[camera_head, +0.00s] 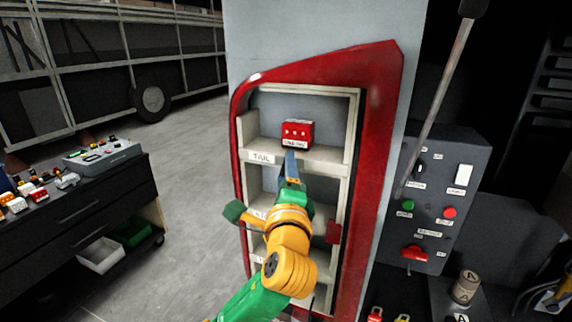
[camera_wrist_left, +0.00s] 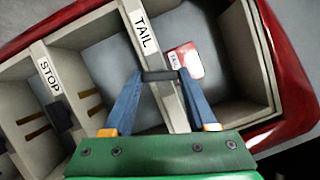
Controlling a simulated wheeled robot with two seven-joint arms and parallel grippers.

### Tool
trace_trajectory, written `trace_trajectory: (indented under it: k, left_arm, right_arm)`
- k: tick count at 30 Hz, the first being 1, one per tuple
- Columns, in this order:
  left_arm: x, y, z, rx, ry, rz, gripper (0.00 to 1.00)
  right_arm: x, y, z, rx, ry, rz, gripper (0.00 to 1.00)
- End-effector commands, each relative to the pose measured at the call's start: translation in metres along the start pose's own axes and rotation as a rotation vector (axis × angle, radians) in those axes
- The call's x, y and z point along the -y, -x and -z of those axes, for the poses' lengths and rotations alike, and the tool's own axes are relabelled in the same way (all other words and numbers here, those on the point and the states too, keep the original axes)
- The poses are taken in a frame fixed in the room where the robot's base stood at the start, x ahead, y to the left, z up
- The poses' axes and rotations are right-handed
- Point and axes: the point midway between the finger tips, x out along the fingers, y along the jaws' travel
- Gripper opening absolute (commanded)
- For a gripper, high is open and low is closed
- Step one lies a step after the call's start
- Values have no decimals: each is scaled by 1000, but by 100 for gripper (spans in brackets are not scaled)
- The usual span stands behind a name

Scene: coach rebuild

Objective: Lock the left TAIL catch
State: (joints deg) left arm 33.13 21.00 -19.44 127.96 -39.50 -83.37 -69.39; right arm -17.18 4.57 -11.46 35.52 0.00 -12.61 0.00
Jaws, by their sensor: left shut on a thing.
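The red tail lamp block (camera_head: 297,132) sits in the upper compartment of the red-framed housing (camera_head: 385,85), above the shelf edge with the TAIL label (camera_head: 262,157). It also shows in the left wrist view (camera_wrist_left: 190,60). My left gripper (camera_head: 291,160) is in front of that shelf edge, below the lamp. In the left wrist view, its blue fingers (camera_wrist_left: 160,78) are shut on a small dark bar, the catch (camera_wrist_left: 159,75), beside the TAIL label. The catch's locked state cannot be told. My right gripper is not in view.
A second compartment with a STOP label (camera_wrist_left: 49,76) and a dark catch (camera_wrist_left: 62,117) lies beside it. A grey control panel (camera_head: 445,190) with buttons stands right of the housing. A dark tool cabinet (camera_head: 75,205) stands left, with open floor between.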

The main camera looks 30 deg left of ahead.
Motion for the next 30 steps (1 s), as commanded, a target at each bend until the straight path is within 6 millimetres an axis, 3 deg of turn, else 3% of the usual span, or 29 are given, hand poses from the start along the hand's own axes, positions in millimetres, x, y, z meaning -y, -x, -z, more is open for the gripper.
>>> trace_trajectory:
  k: [13, 30]
  left_arm:
    - [3, 0, 0, 0, 237, -95, 2]
    - [2, 0, 0, 0, 289, -119, 2]
  right_arm:
    - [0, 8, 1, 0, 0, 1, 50]
    - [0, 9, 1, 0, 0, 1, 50]
